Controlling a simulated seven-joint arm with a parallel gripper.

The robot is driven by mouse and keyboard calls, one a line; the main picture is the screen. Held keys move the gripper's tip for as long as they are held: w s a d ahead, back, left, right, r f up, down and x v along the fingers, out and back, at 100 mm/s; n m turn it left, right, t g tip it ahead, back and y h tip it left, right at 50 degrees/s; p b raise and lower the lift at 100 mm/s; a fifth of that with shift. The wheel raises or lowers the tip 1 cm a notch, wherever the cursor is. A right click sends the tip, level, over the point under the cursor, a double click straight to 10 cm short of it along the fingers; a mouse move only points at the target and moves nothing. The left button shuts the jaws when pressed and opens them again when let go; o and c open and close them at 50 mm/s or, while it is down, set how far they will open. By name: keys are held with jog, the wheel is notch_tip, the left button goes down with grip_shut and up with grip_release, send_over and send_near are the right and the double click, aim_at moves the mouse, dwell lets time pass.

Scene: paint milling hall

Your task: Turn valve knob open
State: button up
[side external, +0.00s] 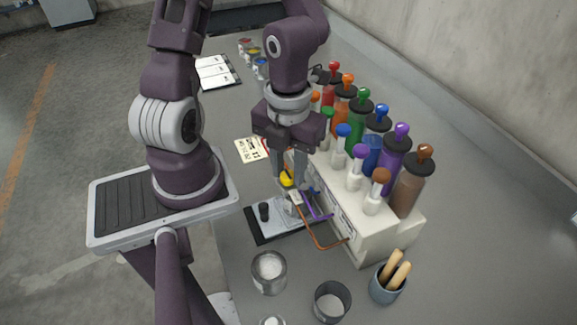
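My gripper (290,182) points down at the front of the white dispenser rack (385,238), its two fingers apart. A small yellow part (286,179), which may be the valve knob, shows between and just beside the fingertips. The fingers partly hide it, and I cannot tell whether they touch it. Below is a small light metal fixture (287,218) on a black base, with a black knob (264,211) on its left. A purple tube (318,215) and an orange tube (322,246) run from the fixture to the rack.
Bottles with coloured caps, such as a brown one (410,188), line the rack. Metal cans (269,272) (332,302) and a cup with wooden handles (387,285) stand in front. A card (250,150) and open notebook (216,72) lie farther back. The table right of the rack is clear.

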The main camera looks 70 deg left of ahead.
grip_shut()
jog(key=n, duration=0.7)
jog(key=shift+n, duration=0.4)
jog(key=n, duration=0.5)
jog(key=shift+s, duration=0.1)
jog(key=shift+n, duration=2.5)
